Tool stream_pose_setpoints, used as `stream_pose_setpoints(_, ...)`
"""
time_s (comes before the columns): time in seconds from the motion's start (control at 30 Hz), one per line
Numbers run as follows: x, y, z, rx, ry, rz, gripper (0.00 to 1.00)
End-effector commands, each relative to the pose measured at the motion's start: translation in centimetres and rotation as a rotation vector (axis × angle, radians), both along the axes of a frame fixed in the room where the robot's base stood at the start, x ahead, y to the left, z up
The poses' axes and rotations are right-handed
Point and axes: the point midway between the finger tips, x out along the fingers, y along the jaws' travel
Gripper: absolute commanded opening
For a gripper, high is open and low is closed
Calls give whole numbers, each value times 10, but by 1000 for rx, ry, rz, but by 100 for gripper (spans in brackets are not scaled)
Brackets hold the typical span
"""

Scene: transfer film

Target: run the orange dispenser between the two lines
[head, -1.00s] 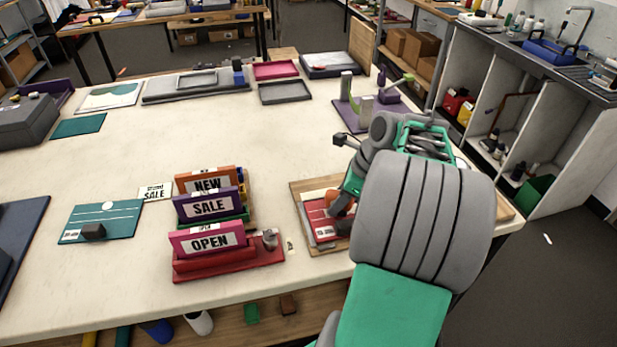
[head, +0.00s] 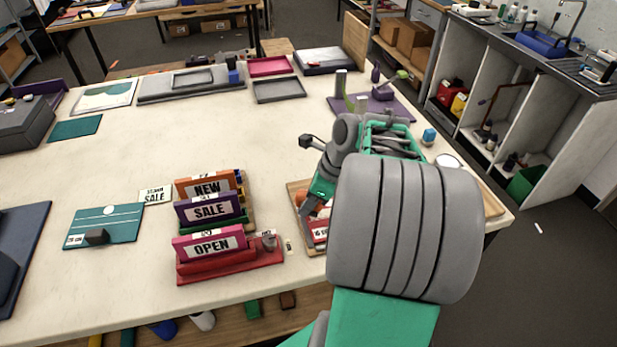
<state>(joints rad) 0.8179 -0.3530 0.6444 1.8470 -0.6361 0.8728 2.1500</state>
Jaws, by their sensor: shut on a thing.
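My gripper (head: 311,206) is low over the wooden board (head: 292,186) right of the signs, mostly hidden behind my own arm. It is shut on the orange dispenser (head: 300,198), of which only a small orange part shows beside the fingers. A red panel with a white label (head: 319,232) lies on the board just in front of the gripper. My arm covers much of the board, and I cannot make out two lines there. I cannot tell whether the dispenser touches the surface.
Signs reading NEW, SALE and OPEN (head: 212,246) stand in holders left of the board. A teal card (head: 120,212) with white lines and a dark block lies farther left. A purple base (head: 398,109) with upright parts stands behind my arm. The table's middle is clear.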

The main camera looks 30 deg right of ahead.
Motion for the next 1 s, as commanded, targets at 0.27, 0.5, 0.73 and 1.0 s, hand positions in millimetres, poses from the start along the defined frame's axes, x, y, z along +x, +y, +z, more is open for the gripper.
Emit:
stream_pose_setpoints(0.27,1,2,25,2,1,5,0)
stream_pose_setpoints(0.5,1,2,42,0,0,7,0)
stream_pose_setpoints(0.73,1,3,56,1,1,8,0)
stream_pose_setpoints(1.0,1,4,56,1,1,9,0)
